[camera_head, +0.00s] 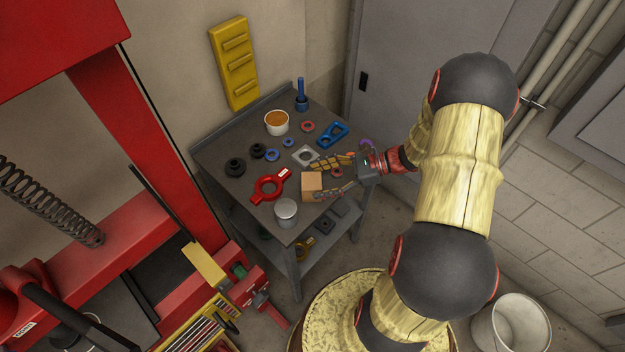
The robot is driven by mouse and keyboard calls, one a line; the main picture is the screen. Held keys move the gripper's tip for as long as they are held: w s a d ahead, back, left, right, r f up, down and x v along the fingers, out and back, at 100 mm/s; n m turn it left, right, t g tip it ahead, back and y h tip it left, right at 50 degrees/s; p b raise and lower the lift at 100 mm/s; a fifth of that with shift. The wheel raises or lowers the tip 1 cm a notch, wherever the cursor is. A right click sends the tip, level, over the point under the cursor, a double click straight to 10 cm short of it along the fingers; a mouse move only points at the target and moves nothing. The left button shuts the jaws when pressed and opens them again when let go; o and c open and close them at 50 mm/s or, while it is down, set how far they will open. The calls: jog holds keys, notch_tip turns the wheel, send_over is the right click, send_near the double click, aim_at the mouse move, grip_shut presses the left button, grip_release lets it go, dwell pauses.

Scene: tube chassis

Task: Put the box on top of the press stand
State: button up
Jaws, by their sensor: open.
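My gripper (311,180) reaches in from the right, low over the table. Its two fingers are spread, one on the far side of the box and one on the near side. I cannot tell whether either finger touches the box. The red press (125,125) with its frame and spring stands at the left, partly cut off by the picture edge. Which part of it is the press stand is not clear.
The table (222,189) also carries a red ring tool (268,187), a grey can (286,211), a white cup (276,122), black knobs (235,166) and blue parts. A tool tray (195,330) lies at the lower left. A white bucket (510,325) stands at the lower right.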

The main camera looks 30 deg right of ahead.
jog(key=p+v, duration=0.2)
jog(key=v, duration=0.7)
jog(key=s+a+r+n+h, duration=0.3)
jog(key=a+r+n+h, duration=0.1)
jog(key=r+n, duration=0.3)
jog(key=s+a+r+n+h, duration=0.4)
jog(key=a+r+n, duration=0.3)
jog(key=r+n, duration=0.1)
jog(key=s+a+r+n+h, duration=0.4)
jog(key=a+r+n, duration=0.2)
jog(key=r+n, duration=0.2)
jog(key=shift+r+g, duration=0.3)
jog(key=shift+r, duration=0.5)
